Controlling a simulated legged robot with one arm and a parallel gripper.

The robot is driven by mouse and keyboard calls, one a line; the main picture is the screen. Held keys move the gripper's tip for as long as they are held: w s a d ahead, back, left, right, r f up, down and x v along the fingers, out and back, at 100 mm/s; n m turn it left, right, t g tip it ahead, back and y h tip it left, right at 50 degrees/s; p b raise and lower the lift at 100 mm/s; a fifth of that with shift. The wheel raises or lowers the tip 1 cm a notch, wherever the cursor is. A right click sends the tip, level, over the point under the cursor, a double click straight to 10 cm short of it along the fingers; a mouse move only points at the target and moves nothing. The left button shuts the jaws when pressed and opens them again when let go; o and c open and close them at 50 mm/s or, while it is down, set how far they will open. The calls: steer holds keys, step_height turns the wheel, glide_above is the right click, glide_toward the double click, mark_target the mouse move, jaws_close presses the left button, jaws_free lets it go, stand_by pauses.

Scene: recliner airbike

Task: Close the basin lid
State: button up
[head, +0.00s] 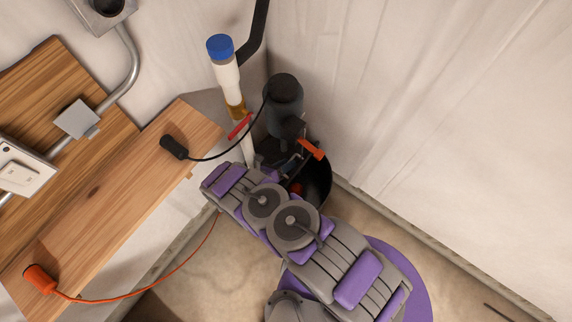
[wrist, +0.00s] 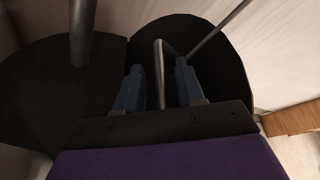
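The black round basin (head: 322,180) stands in the corner in the head view, partly hidden behind my arm. In the wrist view, dark flat panels that look like the basin lid show on the left (wrist: 35,85) and on the right (wrist: 225,75), with a seam between them. A thin metal bar like a handle (wrist: 159,75) stands at the right panel. My gripper (wrist: 160,72) has its two blue fingers apart, one on each side of this bar, with gaps visible. I cannot tell how far the lid is tilted; my arm hides it in the head view.
A grey pipe (wrist: 80,30) rises at the left panel. A white pipe with a blue cap (head: 220,48), a black cylinder (head: 284,95) and an orange-red handle (head: 312,150) crowd the corner. A wooden ledge (head: 110,205) lies left; walls close in behind.

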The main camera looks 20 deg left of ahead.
steer(key=shift+a+f, duration=0.1)
steer(key=shift+a, duration=0.25)
steer(key=shift+d, duration=0.45)
steer(key=c, duration=0.5)
jaws_close()
steer(key=shift+a, duration=0.2)
